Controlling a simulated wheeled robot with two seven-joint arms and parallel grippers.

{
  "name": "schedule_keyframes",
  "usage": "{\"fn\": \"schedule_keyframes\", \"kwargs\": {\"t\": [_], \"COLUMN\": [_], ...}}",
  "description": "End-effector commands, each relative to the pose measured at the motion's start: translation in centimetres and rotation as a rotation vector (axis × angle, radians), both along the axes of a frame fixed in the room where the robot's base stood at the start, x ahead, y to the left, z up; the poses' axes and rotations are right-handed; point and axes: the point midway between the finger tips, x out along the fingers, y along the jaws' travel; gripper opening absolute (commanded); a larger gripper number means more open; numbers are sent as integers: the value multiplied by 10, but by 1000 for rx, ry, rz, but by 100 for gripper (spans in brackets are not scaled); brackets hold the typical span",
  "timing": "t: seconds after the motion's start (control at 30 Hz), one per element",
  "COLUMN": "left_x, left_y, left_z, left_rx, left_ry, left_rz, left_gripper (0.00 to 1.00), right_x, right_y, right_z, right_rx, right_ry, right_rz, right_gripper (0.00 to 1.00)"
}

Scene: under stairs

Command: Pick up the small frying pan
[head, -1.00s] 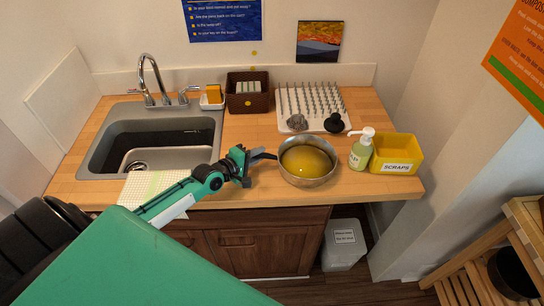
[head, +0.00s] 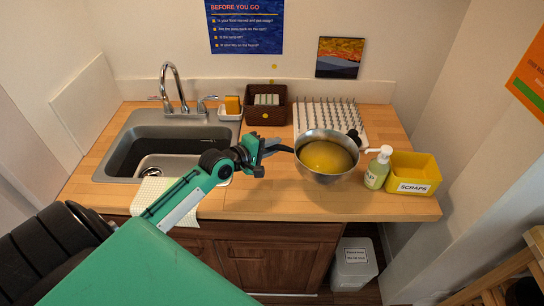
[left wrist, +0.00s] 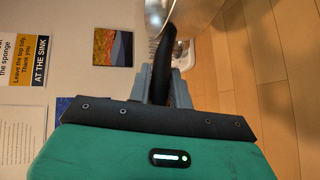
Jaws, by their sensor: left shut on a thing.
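The small frying pan (head: 327,172) is a round silver pan with yellow contents, in the middle right of the head view. It appears raised above the wooden counter and a little tilted. My left gripper (head: 268,152) is shut on its dark handle, to the left of the pan. In the left wrist view the black handle (left wrist: 163,65) runs between the fingers of my gripper (left wrist: 163,90), and part of the pan's shiny outer side (left wrist: 182,15) shows at the top. My right gripper is not in view.
A soap bottle (head: 378,167) and a yellow scraps bin (head: 413,174) stand right of the pan. Behind it is a pegged drying rack (head: 312,113) with a dark knobbed item (head: 354,136). A sink (head: 135,135) is at left, with a checked cloth (head: 150,198) at the counter edge.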

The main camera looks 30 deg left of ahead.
Motion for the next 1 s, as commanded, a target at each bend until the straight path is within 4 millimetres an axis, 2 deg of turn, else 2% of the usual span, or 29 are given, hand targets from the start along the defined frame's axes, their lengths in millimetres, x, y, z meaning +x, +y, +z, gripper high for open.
{"fn": "schedule_keyframes", "kwargs": {"t": [0.1,0.5,0.8,1.0], "left_x": [0,1,0,0], "left_y": [0,0,0,0], "left_z": [19,68,92,101], "left_rx": [-2,-1,-2,-3], "left_ry": [-9,-8,-8,-5], "left_rz": [0,0,0,0], "left_gripper": [0,0,0,0], "right_x": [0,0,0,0], "right_y": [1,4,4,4], "right_z": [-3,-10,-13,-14], "right_rx": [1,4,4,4], "right_ry": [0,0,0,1], "right_rz": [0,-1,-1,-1], "right_gripper": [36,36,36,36]}}
